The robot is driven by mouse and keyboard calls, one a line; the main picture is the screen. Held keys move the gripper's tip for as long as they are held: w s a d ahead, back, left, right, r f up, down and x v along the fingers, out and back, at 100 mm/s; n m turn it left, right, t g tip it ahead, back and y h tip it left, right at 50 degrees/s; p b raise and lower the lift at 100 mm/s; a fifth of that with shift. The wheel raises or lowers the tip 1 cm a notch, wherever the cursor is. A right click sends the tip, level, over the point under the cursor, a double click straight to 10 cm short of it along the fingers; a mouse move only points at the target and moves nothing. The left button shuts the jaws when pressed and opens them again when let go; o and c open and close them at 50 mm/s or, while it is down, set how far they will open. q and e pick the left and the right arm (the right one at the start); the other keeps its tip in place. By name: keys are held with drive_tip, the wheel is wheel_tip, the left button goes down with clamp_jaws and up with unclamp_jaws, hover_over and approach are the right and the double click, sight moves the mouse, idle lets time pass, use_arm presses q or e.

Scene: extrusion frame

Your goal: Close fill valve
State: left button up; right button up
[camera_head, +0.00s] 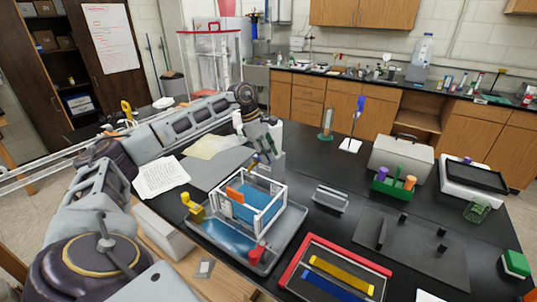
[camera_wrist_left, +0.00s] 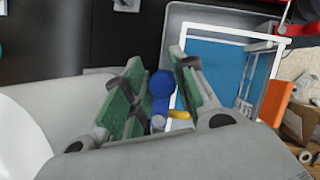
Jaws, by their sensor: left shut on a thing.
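My left gripper (camera_head: 268,156) reaches down at the back edge of a grey tray holding a white-framed tank with blue inside. In the left wrist view, its green-padded fingers (camera_wrist_left: 152,90) stand on either side of a blue valve handle (camera_wrist_left: 160,92), shut on it. A small yellow part (camera_wrist_left: 180,114) shows beside the handle. In the head view the gripper mostly hides this handle. A yellow fitting (camera_head: 193,207) stands at the tray's left side and a red one (camera_head: 257,253) at its front. I cannot tell from labels which is the fill valve.
The grey tray (camera_head: 290,240) has an orange piece (camera_head: 235,196) at its tank. A red-edged tray (camera_head: 290,270) with yellow and blue bars lies in front.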

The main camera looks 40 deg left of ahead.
use_arm(q)
drive_tip(key=o, duration=0.9)
drive_tip(key=shift+s+a, duration=0.1)
drive_tip(key=shift+s, duration=0.05)
drive_tip(key=shift+o, duration=0.2)
drive_tip(key=shift+r, duration=0.15)
drive_tip(key=v, duration=1.1)
drive_tip(key=shift+a+r, duration=0.2)
drive_tip(key=shift+r, duration=0.15)
drive_tip(key=shift+s+f, duration=0.1)
drive_tip(key=shift+s, duration=0.05)
